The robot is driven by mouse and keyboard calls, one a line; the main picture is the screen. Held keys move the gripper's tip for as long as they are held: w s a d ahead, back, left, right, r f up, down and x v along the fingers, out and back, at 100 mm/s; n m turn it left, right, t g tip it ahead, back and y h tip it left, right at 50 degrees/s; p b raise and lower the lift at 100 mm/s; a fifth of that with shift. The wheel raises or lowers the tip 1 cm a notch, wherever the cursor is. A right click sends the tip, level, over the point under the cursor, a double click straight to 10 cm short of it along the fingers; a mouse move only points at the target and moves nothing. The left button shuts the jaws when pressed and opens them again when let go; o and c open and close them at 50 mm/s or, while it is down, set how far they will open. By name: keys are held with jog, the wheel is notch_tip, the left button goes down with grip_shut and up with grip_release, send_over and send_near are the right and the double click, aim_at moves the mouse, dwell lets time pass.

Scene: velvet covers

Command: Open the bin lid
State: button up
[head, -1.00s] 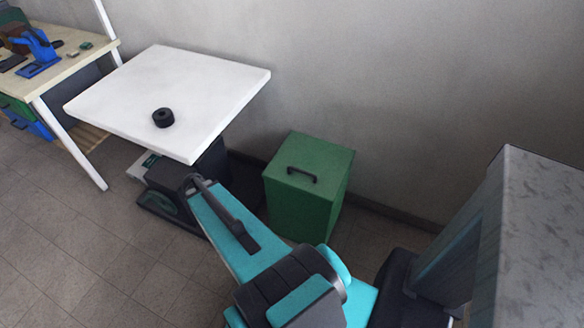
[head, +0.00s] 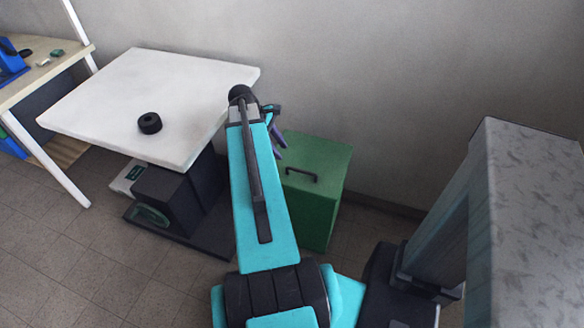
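The green bin (head: 322,205) stands on the floor against the grey wall, right of the white table. Its green lid (head: 328,160) lies closed on top, with a black bar handle (head: 302,176). My gripper (head: 279,146) is small and partly hidden behind my teal arm, at the left back edge of the lid. Its dark fingers point down, apart from the handle in the picture. I cannot tell its height above the lid or how far its fingers are spread. Nothing shows in its grip.
A white table (head: 95,110) with a black ring-shaped object (head: 150,123) on it stands to the left, its edge close to my arm. A grey marbled-top unit (head: 530,200) stands at the right. A wooden workbench (head: 35,80) is at the far left.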

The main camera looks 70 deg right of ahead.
aim_at(300, 170)
jog(key=shift+s+d+r, duration=0.4)
jog(key=shift+d+r, duration=0.05)
jog(key=shift+d, duration=0.1)
jog(key=shift+f, duration=0.1)
jog(key=shift+p+x, duration=0.45)
jog(key=shift+x, duration=6.4)
jog(key=shift+c, duration=0.3)
jog(key=shift+a, duration=0.1)
grip_shut()
